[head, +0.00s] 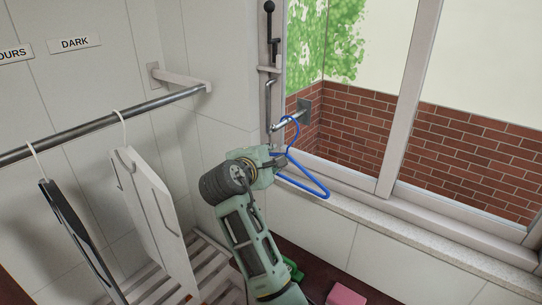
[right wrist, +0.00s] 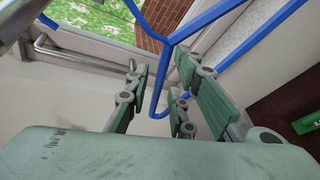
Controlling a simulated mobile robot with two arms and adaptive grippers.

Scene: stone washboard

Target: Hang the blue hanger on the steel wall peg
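The blue hanger (head: 313,187) is by the window, tilted, with its hook curving over the steel wall peg (head: 283,125) in the head view. I cannot tell whether the hook bears on the peg. My right gripper (head: 279,161) is at the hanger's neck, just below the peg. In the right wrist view, the fingers of my right gripper (right wrist: 160,92) stand apart, with a blue bar of the hanger (right wrist: 160,69) between them and gaps showing on both sides. My left gripper is not in view.
The window sill (head: 420,235) runs right of the hanger. A pink block (head: 345,295) and a slatted rack (head: 205,265) are below.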

